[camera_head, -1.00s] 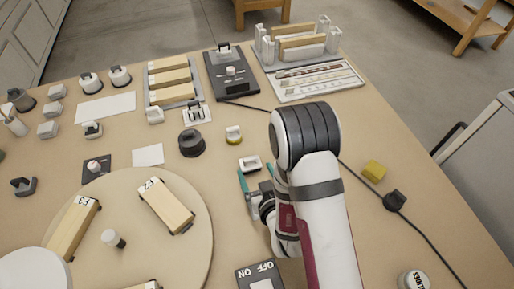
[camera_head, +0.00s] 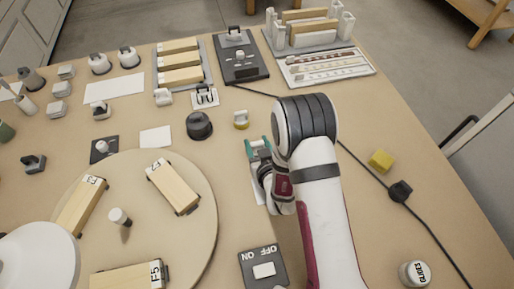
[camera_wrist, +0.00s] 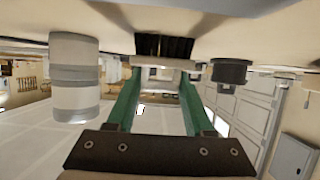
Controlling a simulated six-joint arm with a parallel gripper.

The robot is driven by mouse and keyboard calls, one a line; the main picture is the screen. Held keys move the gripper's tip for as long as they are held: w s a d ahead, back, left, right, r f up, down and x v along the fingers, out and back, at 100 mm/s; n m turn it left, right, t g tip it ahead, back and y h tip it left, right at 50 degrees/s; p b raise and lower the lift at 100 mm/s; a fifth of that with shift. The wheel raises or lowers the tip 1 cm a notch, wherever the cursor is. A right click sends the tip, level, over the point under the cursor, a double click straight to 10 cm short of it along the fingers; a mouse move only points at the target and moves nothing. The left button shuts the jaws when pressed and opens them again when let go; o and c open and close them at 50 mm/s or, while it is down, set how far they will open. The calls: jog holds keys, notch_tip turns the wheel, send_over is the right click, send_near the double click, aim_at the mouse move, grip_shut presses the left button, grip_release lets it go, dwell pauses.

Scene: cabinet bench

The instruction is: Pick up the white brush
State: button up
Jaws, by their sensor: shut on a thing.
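The white brush (camera_wrist: 166,63), with a pale body and dark bristles, is between the green fingertips of my gripper (camera_wrist: 163,76) in the wrist view. My gripper is shut on its body. In the head view my gripper (camera_head: 258,147) is over the bench, right of the round black knob, and its fingers largely hide the brush. The bristles point to the bench top in the wrist view; I cannot tell whether they touch it.
A round board (camera_head: 205,235) with labelled wooden blocks lies at left. A switch plate (camera_head: 263,268) is in front. A yellow block (camera_head: 381,160) and a cable lie right.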

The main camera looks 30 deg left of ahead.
grip_shut()
